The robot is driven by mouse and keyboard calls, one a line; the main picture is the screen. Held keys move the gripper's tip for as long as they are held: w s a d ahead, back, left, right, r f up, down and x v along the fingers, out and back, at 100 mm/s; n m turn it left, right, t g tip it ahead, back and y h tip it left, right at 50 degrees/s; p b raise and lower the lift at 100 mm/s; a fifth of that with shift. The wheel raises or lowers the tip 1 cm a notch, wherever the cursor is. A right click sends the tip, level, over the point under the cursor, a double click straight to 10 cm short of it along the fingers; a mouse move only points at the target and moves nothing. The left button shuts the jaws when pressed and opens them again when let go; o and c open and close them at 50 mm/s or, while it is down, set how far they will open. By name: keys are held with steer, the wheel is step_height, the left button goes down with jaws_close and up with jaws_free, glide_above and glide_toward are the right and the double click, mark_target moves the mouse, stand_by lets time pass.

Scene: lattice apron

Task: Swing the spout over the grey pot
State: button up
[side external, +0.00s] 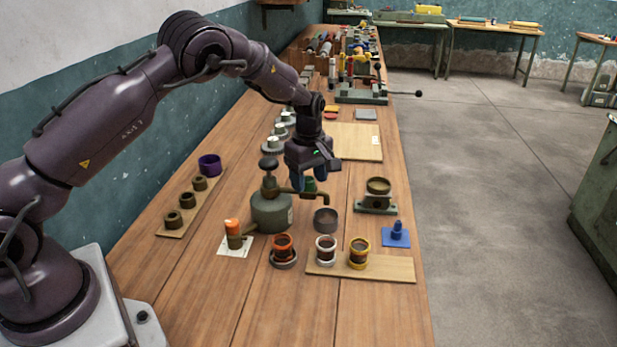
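A grey-green dispenser (271,212) with a dark knob on top stands on the bench. Its thin brown spout (287,191) reaches out to the right and bends down at its end. In this view the bent tip appears just above the back rim of the grey pot (326,221); exact alignment in depth cannot be told. My gripper (309,187) points down at the middle of the spout, its blue fingertips close to it. Whether the fingers touch or enclose the spout cannot be told. A green thing shows between or behind the fingers, partly hidden.
Orange (283,247), white (326,249) and yellow (359,253) ringed jars stand in front, the latter two by a wooden board (392,268). A brown dish on a stand (377,194) and a blue piece (397,234) lie right. An orange-topped item (233,232) stands front left.

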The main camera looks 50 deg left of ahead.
mark_target(309, 177)
step_height(309, 177, up, 13)
stand_by(0.7)
stand_by(0.4)
steer(key=s+d+r+m+t, duration=0.2)
steer(key=s+m, duration=0.4)
steer(key=s, duration=0.4)
steer(key=s+d+r+m+t, duration=0.1)
steer(key=s+d+r+m, duration=0.3)
steer(key=s, duration=0.6)
steer(key=s+d+r+m+t, duration=0.2)
steer(key=s+r+m, duration=0.3)
steer(key=s+m, duration=0.3)
steer(key=s+d, duration=0.1)
steer(key=s, duration=0.1)
steer(key=shift+s+d+t, duration=0.2)
steer(key=shift+s+t, duration=0.1)
steer(key=shift+s, duration=0.05)
